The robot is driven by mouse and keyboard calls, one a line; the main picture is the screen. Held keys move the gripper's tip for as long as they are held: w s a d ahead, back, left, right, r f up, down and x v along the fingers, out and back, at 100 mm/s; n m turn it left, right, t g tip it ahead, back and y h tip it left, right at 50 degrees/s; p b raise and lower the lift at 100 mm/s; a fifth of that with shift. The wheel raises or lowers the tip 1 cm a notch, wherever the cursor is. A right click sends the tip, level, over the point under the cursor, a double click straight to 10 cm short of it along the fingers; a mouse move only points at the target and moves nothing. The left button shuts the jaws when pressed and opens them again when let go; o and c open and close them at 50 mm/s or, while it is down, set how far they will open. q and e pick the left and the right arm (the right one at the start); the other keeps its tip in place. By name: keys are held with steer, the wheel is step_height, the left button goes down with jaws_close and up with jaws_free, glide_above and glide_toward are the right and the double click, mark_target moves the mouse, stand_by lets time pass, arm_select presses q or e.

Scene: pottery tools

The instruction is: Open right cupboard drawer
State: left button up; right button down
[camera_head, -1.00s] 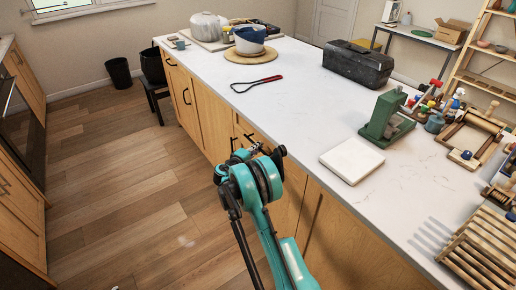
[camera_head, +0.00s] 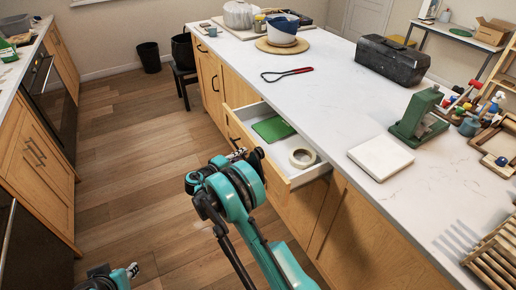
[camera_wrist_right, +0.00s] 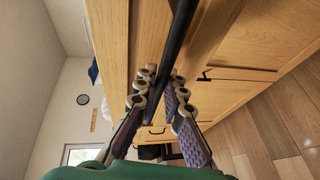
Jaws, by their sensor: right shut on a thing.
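The wooden cupboard drawer (camera_head: 277,182) stands pulled out from the island below the white worktop, and its inside shows. A green flat item (camera_head: 273,128) and a roll of tape (camera_head: 302,158) lie in it. My right gripper (camera_head: 243,155) is at the drawer's front. In the right wrist view my right gripper's fingers (camera_wrist_right: 160,84) are shut on the black bar handle (camera_wrist_right: 182,30), which runs between them.
Other cupboards (camera_head: 35,170) stand at the left. The wooden floor (camera_head: 135,150) between is clear.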

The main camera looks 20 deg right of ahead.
steer(key=s+a, duration=0.2)
steer(key=a, duration=2)
steer(key=shift+a, duration=0.2)
steer(key=shift+f, duration=0.1)
steer(key=c, duration=1.9)
jaws_free()
steer(key=shift+w, duration=0.1)
steer(key=v, duration=1.2)
